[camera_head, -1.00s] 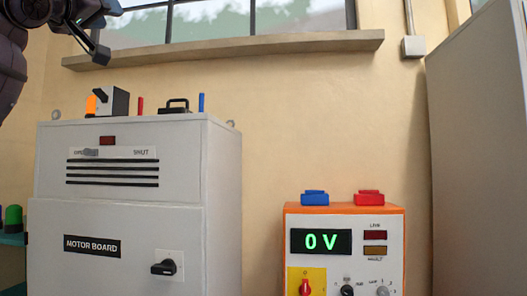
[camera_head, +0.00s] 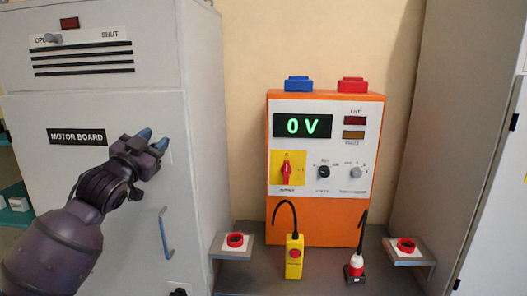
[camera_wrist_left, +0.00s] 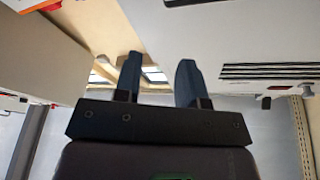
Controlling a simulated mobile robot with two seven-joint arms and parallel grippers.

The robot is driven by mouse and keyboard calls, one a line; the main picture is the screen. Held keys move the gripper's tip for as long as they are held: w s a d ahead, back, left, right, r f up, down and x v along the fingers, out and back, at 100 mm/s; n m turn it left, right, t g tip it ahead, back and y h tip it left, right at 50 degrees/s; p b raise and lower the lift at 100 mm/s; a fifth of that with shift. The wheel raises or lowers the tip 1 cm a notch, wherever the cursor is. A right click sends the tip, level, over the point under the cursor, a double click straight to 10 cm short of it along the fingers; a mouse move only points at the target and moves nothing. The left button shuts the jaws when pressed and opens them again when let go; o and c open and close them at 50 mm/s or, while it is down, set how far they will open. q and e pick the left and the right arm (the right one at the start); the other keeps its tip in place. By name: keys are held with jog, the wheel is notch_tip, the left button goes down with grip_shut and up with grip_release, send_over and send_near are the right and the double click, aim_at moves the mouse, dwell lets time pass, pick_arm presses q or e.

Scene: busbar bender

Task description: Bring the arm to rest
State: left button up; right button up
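My left arm comes in from the lower left in the head view. Its dark gripper (camera_head: 152,139) has bluish fingertips and is in front of the grey motor board cabinet (camera_head: 105,100), just right of its "MOTOR BOARD" label (camera_head: 77,136). It covers most of the white switch plate on the door; I cannot tell whether it touches it. In the left wrist view the two fingers (camera_wrist_left: 158,72) stand apart with nothing between them. The cabinet's slotted front (camera_wrist_left: 225,45) is at the upper right there. My right gripper is not in view.
An orange test set (camera_head: 325,220) reading "0 V" stands on a grey bench right of the cabinet. A yellow probe (camera_head: 294,258) and a red-white probe (camera_head: 355,268) stand before it, between two red-button shelves. A tall grey cabinet (camera_head: 450,130) bounds the right.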

pick_arm(q)
jog(key=s+f+n+g+y, duration=0.1)
jog(key=s+f, duration=0.3)
jog(key=f, duration=0.6)
jog(key=s+f+n+g+y, duration=0.1)
jog(key=s+f, duration=0.3)
jog(key=f, duration=0.5)
jog(key=s+f+n+g+y, duration=0.1)
jog(key=s+f, duration=0.3)
jog(key=f, duration=0.6)
jog(key=s+a+f+n+g+y, duration=0.1)
jog(key=s+f+n+g, duration=0.1)
jog(key=s+f, duration=0.8)
jog(key=s+a+f+n+g+y, duration=0.1)
jog(key=s+f+n+g, duration=0.1)
jog(key=s+f, duration=0.9)
jog(key=s+g, duration=0.1)
jog(key=s, duration=0.2)
jog(key=shift+a+f+g+y, duration=0.25)
jog(key=shift+g+y, duration=0.05)
